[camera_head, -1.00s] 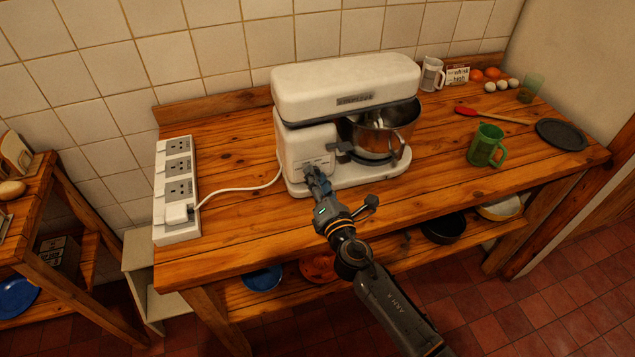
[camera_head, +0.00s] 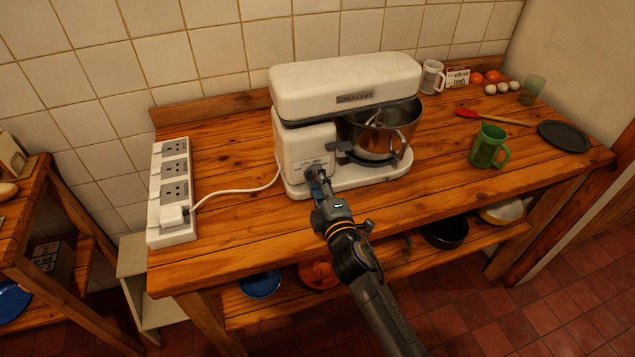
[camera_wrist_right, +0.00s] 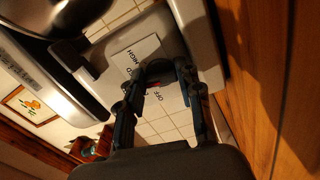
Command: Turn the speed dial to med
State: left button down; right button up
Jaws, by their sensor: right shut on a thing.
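The white stand mixer (camera_head: 345,85) stands on the wooden counter with a steel bowl (camera_head: 380,135) under its head. My right gripper (camera_head: 317,176) is at the lower front of the mixer body, over the speed dial. In the right wrist view, the fingers (camera_wrist_right: 160,82) are closed around the dark speed dial (camera_wrist_right: 158,68), with a small red mark beside it. The label plate (camera_wrist_right: 138,58) shows HIGH, part of a word ending in D, and OFF. The fingers partly cover the dial, so its exact setting cannot be told. My left gripper is out of view.
A white power strip (camera_head: 157,215) with the mixer's cable plugged in lies at left. A green mug (camera_head: 487,147), a dark plate (camera_head: 565,136) and a red spatula (camera_head: 467,113) are at right. A small card (camera_head: 457,78) stands by the wall. The counter's front is clear.

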jog(key=shift+f+m, duration=0.1)
jog(key=shift+m, duration=0.7)
jog(key=o, duration=1.1)
jog(key=shift+o, duration=0.2)
jog(key=shift+v, duration=4.05)
